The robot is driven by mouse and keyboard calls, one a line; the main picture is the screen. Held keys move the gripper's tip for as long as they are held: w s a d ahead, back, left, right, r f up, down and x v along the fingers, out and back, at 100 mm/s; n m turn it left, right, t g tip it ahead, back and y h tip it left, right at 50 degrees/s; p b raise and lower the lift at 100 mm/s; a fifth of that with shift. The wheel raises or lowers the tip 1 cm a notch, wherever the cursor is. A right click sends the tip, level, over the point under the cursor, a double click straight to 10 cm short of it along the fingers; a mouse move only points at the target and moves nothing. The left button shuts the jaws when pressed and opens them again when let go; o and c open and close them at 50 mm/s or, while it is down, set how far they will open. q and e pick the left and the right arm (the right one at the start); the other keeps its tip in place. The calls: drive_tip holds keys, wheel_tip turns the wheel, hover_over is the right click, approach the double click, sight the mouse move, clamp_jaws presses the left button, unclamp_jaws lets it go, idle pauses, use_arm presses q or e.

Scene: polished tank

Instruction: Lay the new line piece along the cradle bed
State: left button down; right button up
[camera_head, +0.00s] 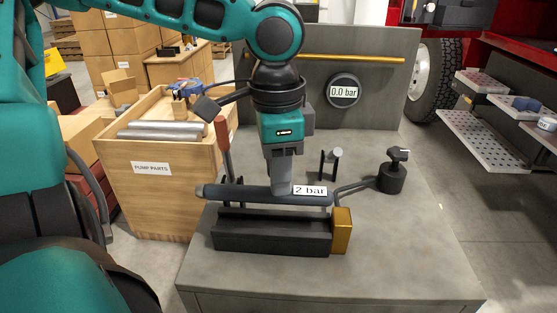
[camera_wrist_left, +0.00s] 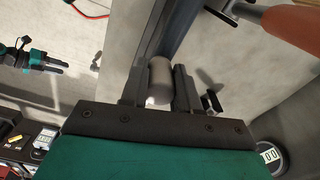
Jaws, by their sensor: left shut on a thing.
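A long dark grey bar with a "2 bar" label, which looks like the line piece (camera_head: 240,194), lies level across the head view, just above and behind the black cradle bed (camera_head: 270,235). My left gripper (camera_head: 281,186) points down at the bar's middle. In the left wrist view its fingers (camera_wrist_left: 159,88) close around a short light grey cylinder (camera_wrist_left: 160,80), which seems to stand up from the dark bar (camera_wrist_left: 178,35). The head view does not clearly show whether the bar touches the cradle.
A gold block (camera_head: 341,231) closes the cradle's right end. A red-handled lever (camera_head: 222,140) stands behind the bar's left end. A black fitting (camera_head: 391,178) and a small post (camera_head: 335,158) stand right. The "PUMP PARTS" crate (camera_head: 160,190) is left. The bench's front right (camera_head: 400,250) is clear.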

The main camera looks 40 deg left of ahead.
sight(278, 200)
use_arm(q)
drive_tip(key=shift+f+b, duration=0.6)
drive_tip(key=shift+f, duration=1.2)
drive_tip(key=shift+p, duration=0.5)
drive_tip(key=shift+p, duration=0.4)
drive_tip(key=shift+f+b, duration=0.75)
drive_tip(key=shift+f, duration=0.4)
idle(0.6)
drive_tip(key=c, duration=0.8)
unclamp_jaws()
drive_tip(key=shift+o, duration=0.2)
